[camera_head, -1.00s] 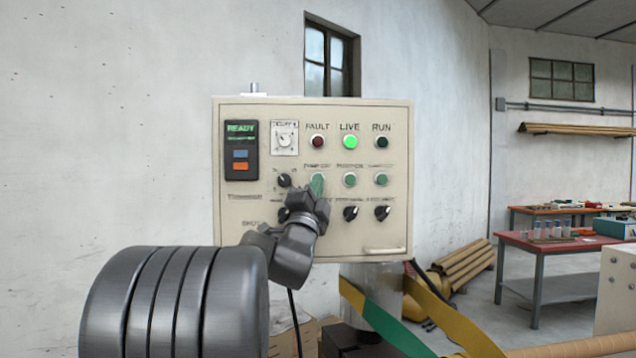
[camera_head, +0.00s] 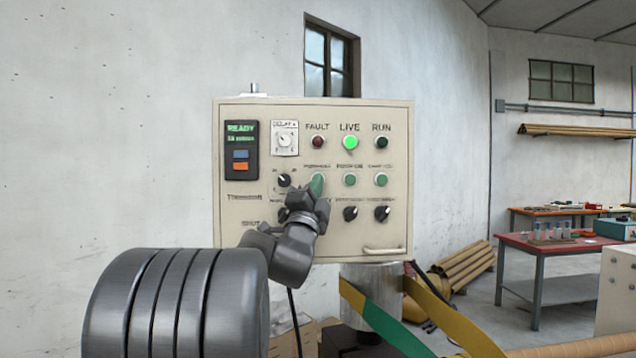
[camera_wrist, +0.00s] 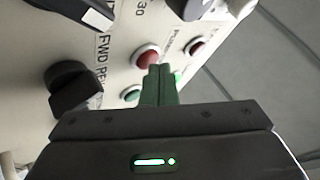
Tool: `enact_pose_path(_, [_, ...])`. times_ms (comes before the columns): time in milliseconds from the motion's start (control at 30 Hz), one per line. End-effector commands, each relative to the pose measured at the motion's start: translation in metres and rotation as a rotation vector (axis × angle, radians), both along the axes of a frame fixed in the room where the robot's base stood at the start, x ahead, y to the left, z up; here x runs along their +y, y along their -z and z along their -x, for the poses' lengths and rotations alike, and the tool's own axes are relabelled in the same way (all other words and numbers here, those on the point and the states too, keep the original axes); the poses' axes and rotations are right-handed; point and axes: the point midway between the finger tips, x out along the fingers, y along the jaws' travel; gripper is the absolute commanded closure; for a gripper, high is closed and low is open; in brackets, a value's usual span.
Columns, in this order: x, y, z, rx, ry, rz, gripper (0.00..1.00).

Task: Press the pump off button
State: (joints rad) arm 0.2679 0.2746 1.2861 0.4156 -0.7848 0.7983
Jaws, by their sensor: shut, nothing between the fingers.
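The beige control panel (camera_head: 240,195) faces me in the head view, with a row of round buttons below the lamps. A red button (camera_wrist: 147,57) shows in the wrist view, with a label starting "PUM" beside it; I take it as the pump off button. In the head view my arm covers it. My gripper (camera_wrist: 158,70) is shut and empty, with green fingers. In the wrist view its tips overlap the red button's near edge; contact cannot be told. In the head view the gripper (camera_head: 317,185) is at the left end of the button row.
Two green buttons (camera_head: 350,180) (camera_head: 381,180) sit to the right in the row. Black knobs (camera_head: 350,213) are below. The FAULT lamp (camera_head: 317,142) is dark red and the LIVE lamp (camera_head: 350,142) is lit green. A handle (camera_head: 383,250) sticks out at the lower right.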

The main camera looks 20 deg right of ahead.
Motion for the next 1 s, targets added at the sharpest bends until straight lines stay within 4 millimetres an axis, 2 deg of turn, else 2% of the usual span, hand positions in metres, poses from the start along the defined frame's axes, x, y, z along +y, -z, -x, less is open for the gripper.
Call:
enact_pose_path(233, [0.003, 0.002, 0.011, -0.001, 0.001, 0.0, 1.0])
enact_pose_path(567, [0.003, 0.001, 0.013, -0.001, 0.0, 0.001, 1.0])
enact_pose_path(1000, [0.014, 0.002, 0.052, -0.001, 0.001, 0.0, 1.0])
